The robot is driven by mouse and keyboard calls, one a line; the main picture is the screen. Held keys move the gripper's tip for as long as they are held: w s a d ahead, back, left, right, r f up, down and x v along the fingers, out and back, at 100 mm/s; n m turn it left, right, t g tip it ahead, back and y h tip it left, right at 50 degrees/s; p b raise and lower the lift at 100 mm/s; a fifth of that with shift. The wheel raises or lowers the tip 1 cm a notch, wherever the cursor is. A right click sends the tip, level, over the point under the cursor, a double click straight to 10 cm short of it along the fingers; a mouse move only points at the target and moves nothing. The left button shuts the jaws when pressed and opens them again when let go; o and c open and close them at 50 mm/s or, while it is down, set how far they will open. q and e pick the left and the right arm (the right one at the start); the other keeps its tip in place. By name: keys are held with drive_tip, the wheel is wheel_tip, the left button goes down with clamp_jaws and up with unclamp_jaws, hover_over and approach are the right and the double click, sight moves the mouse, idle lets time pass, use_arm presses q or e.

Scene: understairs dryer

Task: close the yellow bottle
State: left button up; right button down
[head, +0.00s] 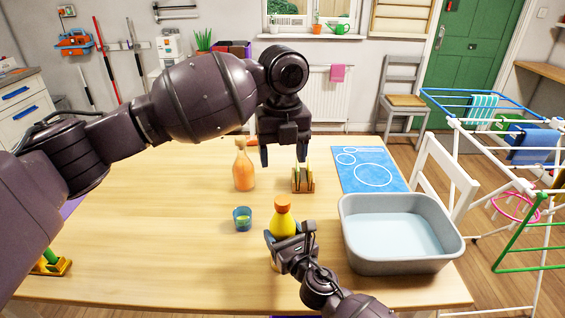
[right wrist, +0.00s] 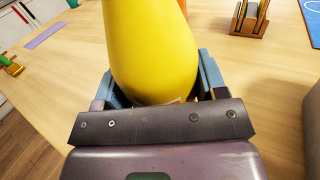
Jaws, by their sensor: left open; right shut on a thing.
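The yellow bottle (head: 283,222) stands upright on the table, left of the grey basin. An orange cap-like piece (head: 283,204) is at its top; I cannot tell how firmly it sits. My right gripper (head: 284,240) is shut on the bottle's lower body. In the right wrist view the yellow bottle (right wrist: 150,50) rises between the blue fingers, its top out of frame. My left gripper (head: 284,154) is open and empty, pointing down, beyond and above the yellow bottle, near the small wooden rack.
An orange bottle (head: 243,168) and a blue cup (head: 242,219) stand left of the yellow bottle. The wooden rack (head: 302,182) is behind it. The grey basin (head: 350,235) with water is at right, a blue mat (head: 390,178) behind it. The table's left is mostly clear.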

drive_tip(key=shift+c, duration=0.5)
unclamp_jaws()
use_arm(q)
drive_tip(key=shift+s+r+p, duration=0.1)
drive_tip(key=shift+r+p, duration=0.35)
drive_tip(key=shift+r, duration=0.45)
use_arm(e)
drive_tip(key=v, duration=1)
drive_tip(key=shift+s+d, duration=0.2)
drive_tip(key=shift+s, duration=0.15)
